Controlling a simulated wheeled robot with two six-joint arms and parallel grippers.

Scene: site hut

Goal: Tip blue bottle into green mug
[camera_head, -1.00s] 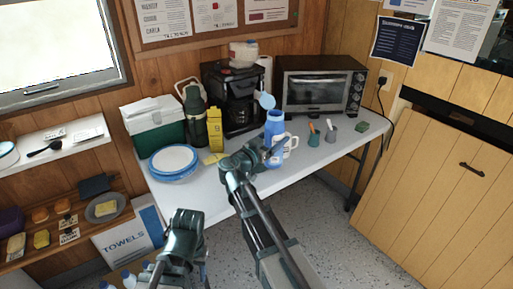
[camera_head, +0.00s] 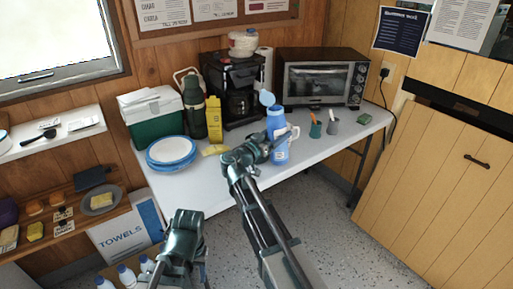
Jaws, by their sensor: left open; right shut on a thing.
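The blue bottle (camera_head: 276,122) stands upright near the front edge of the white table. My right gripper (camera_head: 262,147) is shut on the bottle from the left, hiding part of its lower body. A white handle (camera_head: 293,133) shows at the bottle's right side; I cannot tell what it belongs to. A small green mug-like cup (camera_head: 315,130) with an orange-tipped thing in it stands apart, to the right of the bottle. My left gripper (camera_head: 184,222) is open and empty, in front of the table and low at the left.
A grey cup (camera_head: 333,127) and a green sponge-like block (camera_head: 368,121) stand at the right. A coffee maker (camera_head: 238,92), toaster oven (camera_head: 322,80), yellow carton (camera_head: 214,119), green flask (camera_head: 194,106) and cooler (camera_head: 152,118) line the back. Blue-rimmed plates (camera_head: 171,151) lie at the left.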

